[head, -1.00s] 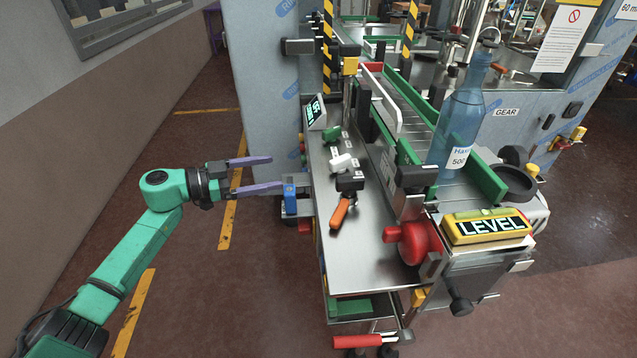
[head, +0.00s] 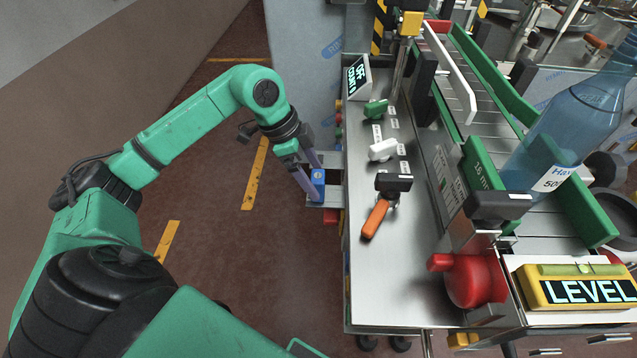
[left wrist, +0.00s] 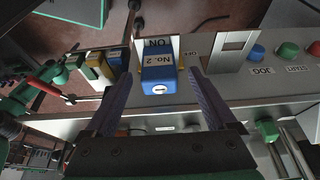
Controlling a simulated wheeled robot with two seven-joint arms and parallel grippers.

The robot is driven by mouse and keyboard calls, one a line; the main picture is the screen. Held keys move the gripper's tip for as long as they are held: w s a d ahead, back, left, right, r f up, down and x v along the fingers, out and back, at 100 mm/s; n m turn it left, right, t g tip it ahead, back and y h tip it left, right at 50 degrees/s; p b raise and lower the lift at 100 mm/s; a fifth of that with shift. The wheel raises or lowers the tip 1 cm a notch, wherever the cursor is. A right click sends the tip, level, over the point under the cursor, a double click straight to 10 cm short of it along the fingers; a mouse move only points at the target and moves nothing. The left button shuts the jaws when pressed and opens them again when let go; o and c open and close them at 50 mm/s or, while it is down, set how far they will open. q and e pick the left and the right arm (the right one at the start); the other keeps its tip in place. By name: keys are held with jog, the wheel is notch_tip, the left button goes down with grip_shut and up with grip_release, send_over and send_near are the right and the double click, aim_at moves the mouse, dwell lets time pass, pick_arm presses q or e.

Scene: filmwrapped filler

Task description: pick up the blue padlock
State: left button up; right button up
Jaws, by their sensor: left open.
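The blue padlock (head: 318,184) hangs at a grey bracket on the left side of the steel bench. In the left wrist view the padlock (left wrist: 158,87) shows a "No.2" label, a keyhole at its near end and an "ON" mark behind it. My left gripper (head: 311,178) is open, with its purple fingers at the padlock. In the left wrist view its two fingers (left wrist: 161,76) stand one on each side of the padlock, with a gap visible on both sides. My right gripper is not in view.
The steel bench top (head: 405,285) holds an orange-handled tool (head: 376,218) and green and white switches. A red knob (head: 468,280), a yellow LEVEL box (head: 580,285) and a blue bottle (head: 570,125) stand to the right.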

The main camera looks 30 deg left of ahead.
pick_arm(q)
jog(key=x, duration=0.2)
jog(key=shift+d+f, duration=0.15)
jog(key=shift+f, duration=0.2)
jog(key=shift+w+f, duration=0.1)
jog(key=shift+f, duration=0.1)
grip_shut()
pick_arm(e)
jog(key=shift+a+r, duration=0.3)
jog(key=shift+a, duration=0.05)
pick_arm(q)
jog(key=shift+r, duration=0.1)
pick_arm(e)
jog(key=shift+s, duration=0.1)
